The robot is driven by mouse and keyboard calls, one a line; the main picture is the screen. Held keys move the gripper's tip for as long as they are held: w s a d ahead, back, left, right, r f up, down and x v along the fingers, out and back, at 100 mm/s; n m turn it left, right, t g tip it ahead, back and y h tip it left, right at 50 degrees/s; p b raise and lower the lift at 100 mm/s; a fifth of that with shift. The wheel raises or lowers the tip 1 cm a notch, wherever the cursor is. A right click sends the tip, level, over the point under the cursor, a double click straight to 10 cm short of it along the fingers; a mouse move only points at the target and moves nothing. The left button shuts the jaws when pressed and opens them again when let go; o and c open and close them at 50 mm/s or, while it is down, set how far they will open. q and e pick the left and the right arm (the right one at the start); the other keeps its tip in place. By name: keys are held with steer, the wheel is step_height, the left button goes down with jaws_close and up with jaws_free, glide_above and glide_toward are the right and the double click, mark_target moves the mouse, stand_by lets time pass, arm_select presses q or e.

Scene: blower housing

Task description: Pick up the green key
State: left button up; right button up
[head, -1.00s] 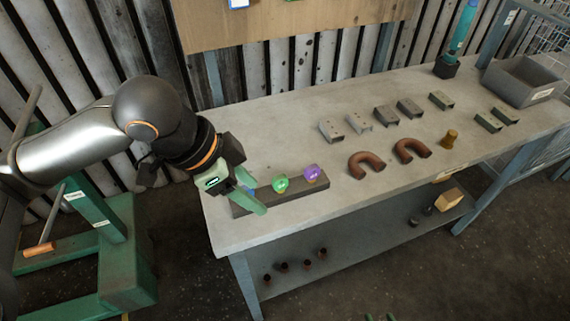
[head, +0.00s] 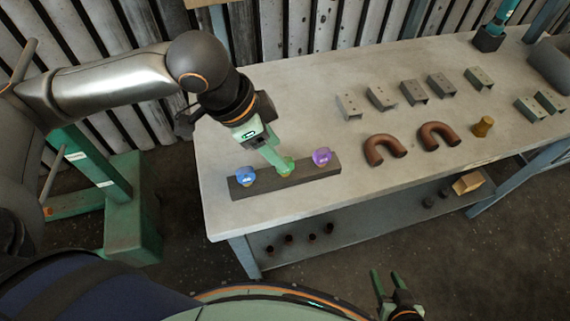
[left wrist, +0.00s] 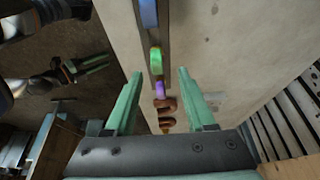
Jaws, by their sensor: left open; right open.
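The green key (head: 288,164) stands in the middle of a dark bar (head: 320,177) on the workbench, between a blue key (head: 245,175) and a purple key (head: 322,156). My left gripper (head: 280,163) is open and points down at the green key, partly covering it in the head view. In the left wrist view, the green key (left wrist: 155,58) appears between the open fingertips (left wrist: 159,72), a little nearer the left one; I cannot tell whether they touch. My right gripper (head: 386,276) is open and empty, low in front of the bench.
Two brown U-shaped pipes (head: 384,149), several grey brackets (head: 413,92) and a brass part (head: 483,127) lie farther right on the workbench (head: 225,210). A lower shelf (head: 350,225) holds small dark parts. The bench top behind the bar is clear.

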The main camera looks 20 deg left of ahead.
arm_select(q)
steer(key=x, duration=0.4)
steer(key=shift+d+f+b, duration=0.3)
steer(key=shift+f, duration=0.05)
jaws_close()
